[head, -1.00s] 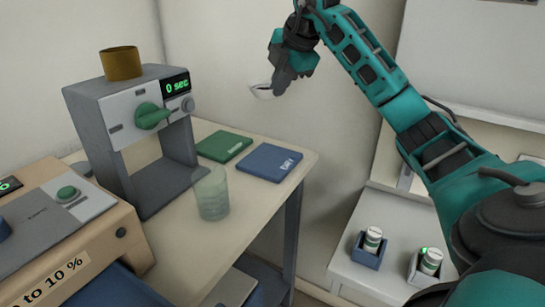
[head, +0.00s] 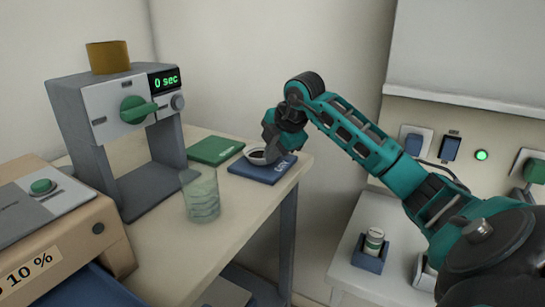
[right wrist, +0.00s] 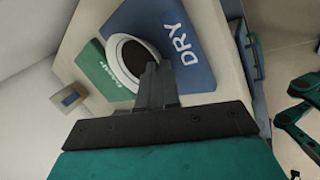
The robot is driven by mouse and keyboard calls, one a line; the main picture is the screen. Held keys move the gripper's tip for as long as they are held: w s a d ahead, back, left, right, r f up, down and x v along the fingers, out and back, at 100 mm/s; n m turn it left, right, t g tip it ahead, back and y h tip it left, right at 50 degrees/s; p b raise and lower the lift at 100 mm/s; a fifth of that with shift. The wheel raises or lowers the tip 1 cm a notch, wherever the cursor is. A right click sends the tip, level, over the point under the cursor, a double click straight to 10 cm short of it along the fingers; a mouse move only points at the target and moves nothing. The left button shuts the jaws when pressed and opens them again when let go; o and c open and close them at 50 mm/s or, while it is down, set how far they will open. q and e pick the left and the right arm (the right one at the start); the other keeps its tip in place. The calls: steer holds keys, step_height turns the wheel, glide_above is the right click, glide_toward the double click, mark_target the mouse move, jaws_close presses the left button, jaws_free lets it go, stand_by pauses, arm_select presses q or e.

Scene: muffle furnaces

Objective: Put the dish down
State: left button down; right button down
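The dish (head: 257,156) is small, round and white with dark contents. My right gripper (head: 271,150) is shut on its rim and holds it level at the blue mat (head: 262,172) marked DRY. I cannot tell whether the dish touches the mat or hovers just above it. In the right wrist view the dish (right wrist: 112,62) lies over the left part of the blue mat (right wrist: 195,66), close to the green mat (right wrist: 101,72). The right gripper's fingertips (right wrist: 152,72) are together at the dish's rim.
The green mat (head: 216,149) lies left of the blue one. A clear glass (head: 201,196) stands in front of them on the table (head: 165,240). A grey device (head: 128,130) reading "0 sec" stands at left. A small bottle (head: 374,241) in a blue holder sits on the right bench.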

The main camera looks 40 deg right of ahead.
steer(key=c, duration=1.4)
jaws_free()
steer(key=shift+o, duration=0.2)
arm_select(q)
steer(key=shift+s+a+r+p, duration=0.25)
steer(key=shift+a+r+p, duration=0.1)
steer(key=shift+p, duration=0.75)
arm_select(e)
steer(key=v, duration=1.2)
